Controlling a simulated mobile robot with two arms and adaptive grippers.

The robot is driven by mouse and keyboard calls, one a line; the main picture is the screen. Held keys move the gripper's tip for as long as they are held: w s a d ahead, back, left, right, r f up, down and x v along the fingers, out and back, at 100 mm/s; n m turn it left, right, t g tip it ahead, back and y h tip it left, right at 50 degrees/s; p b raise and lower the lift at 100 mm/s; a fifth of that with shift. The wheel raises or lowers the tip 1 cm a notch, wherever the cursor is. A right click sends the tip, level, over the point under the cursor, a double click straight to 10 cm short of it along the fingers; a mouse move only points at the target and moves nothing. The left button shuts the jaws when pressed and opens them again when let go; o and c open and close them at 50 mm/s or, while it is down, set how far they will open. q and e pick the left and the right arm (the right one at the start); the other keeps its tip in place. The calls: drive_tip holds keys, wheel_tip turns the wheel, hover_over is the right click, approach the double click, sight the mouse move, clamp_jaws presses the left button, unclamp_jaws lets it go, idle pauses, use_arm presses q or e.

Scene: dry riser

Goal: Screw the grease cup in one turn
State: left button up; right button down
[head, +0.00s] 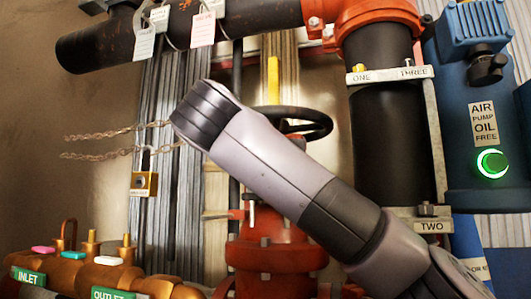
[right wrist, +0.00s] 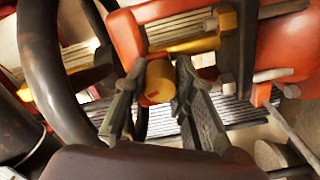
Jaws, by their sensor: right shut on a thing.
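The grease cup, a short brass-yellow cylinder (right wrist: 158,84), sits between the two dark ribbed fingers of my right gripper (right wrist: 158,76) in the right wrist view. The fingers hold it from both sides. A small red mark shows on its rounded face. Behind it is the orange-red valve body (right wrist: 272,45). In the head view my right arm crosses the middle and hides the grease cup; the red valve (head: 268,262) shows below the arm. My left gripper is in neither view.
A black handwheel (head: 305,122) stands behind my arm; its rim (right wrist: 42,70) passes close at the left in the right wrist view. A brass manifold (head: 75,272) is at lower left, a black pipe (head: 390,145) and blue air pump (head: 478,130) at right. A padlock (head: 144,184) hangs at left.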

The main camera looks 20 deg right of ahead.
drive_tip(key=shift+a+f, duration=0.15)
drive_tip(key=c, duration=1.3)
unclamp_jaws()
drive_tip(key=v, duration=0.7)
drive_tip(key=shift+s+a, duration=0.1)
drive_tip(key=shift+s, duration=0.1)
